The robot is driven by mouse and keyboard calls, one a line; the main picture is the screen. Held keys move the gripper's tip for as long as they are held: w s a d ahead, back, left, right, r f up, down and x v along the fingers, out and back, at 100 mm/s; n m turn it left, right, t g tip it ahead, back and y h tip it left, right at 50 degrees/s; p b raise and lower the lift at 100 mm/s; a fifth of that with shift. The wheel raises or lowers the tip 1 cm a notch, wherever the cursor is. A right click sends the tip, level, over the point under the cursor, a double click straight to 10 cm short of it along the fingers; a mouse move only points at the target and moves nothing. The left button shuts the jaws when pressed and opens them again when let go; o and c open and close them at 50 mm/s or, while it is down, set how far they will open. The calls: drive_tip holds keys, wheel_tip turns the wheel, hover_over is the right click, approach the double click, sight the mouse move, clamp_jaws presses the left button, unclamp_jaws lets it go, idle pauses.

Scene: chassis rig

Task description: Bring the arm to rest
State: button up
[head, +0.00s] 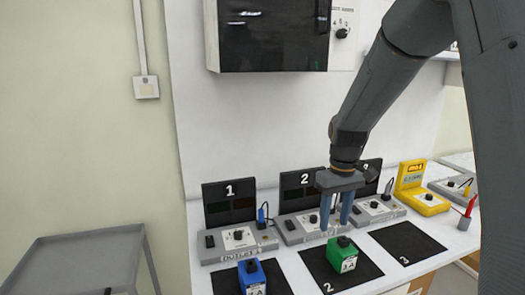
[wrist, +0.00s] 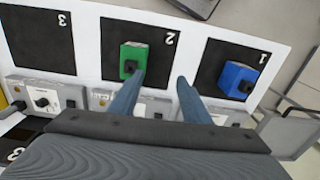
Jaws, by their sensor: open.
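My gripper (head: 337,215) is open and empty. It hangs from my arm above the back of the bench, in front of the station marked 2. In the wrist view its two blue fingers (wrist: 158,95) are spread apart with nothing between them. A green block (head: 342,254) labelled 1A stands on the black mat marked 2, just in front of and below the fingers. It also shows in the wrist view (wrist: 133,60), near one finger; I cannot see them touch. A blue block (head: 252,277) stands on the mat marked 1, and in the wrist view (wrist: 238,80).
Mat 3 (head: 407,242) is empty. Grey stations with numbered panels (head: 229,203) line the back of the bench. A yellow device (head: 422,190) and a red probe (head: 469,207) stand at the right. A dark cabinet (head: 272,40) hangs above. A grey cart (head: 80,255) stands at the left.

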drive_tip(key=s+f+m+b, duration=0.2)
drive_tip(key=s+f, duration=0.3)
drive_tip(key=s, duration=0.4)
drive_tip(key=s+f+m+b, duration=0.2)
drive_tip(key=s+f+b, duration=0.3)
drive_tip(key=s, duration=0.4)
drive_tip(key=shift+a+f+t, duration=0.25)
drive_tip(key=shift+f+t, duration=0.15)
drive_tip(key=shift+f, duration=0.1)
